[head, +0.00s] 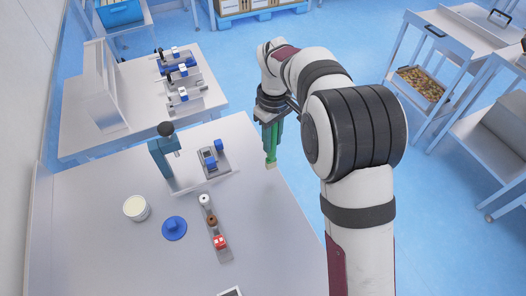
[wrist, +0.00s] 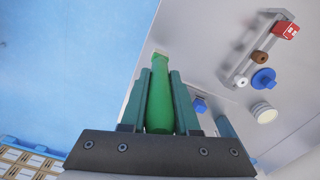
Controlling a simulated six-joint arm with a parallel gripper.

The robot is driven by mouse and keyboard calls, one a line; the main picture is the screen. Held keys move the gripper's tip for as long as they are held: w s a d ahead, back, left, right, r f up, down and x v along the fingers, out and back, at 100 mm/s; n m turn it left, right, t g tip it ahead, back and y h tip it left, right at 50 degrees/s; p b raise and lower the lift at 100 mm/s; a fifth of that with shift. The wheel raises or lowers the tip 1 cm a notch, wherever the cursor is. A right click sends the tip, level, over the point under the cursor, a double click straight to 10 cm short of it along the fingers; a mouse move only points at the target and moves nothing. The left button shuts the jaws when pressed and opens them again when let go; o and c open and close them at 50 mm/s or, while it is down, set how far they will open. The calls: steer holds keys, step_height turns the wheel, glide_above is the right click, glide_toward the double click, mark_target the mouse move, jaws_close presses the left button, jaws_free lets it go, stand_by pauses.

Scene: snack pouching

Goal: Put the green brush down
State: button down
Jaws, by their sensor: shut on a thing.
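The green brush (head: 270,149) hangs upright from my gripper (head: 268,130) in the head view, with its pale end pointing down near the right edge of the table. In the wrist view the green brush (wrist: 160,95) lies between the two dark teal fingers of my gripper (wrist: 160,85), which are shut on it. Whether the brush's lower end touches the table cannot be told.
The grey table (head: 100,240) holds a blue press (head: 165,155), a device with blue blocks (head: 213,158), a white tub (head: 136,208), a blue lid (head: 174,228) and a rail (head: 215,235) with small parts. Bare tabletop lies right of the rail. Blue floor lies beyond the edge.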

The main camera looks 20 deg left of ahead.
step_height(320, 180, down, 6)
steer(key=a, duration=0.2)
steer(key=shift+a+r, duration=0.2)
steer(key=shift+a, duration=0.05)
steer(key=c, duration=0.7)
jaws_free()
steer(key=shift+f, duration=0.1)
steer(key=shift+o, duration=0.2)
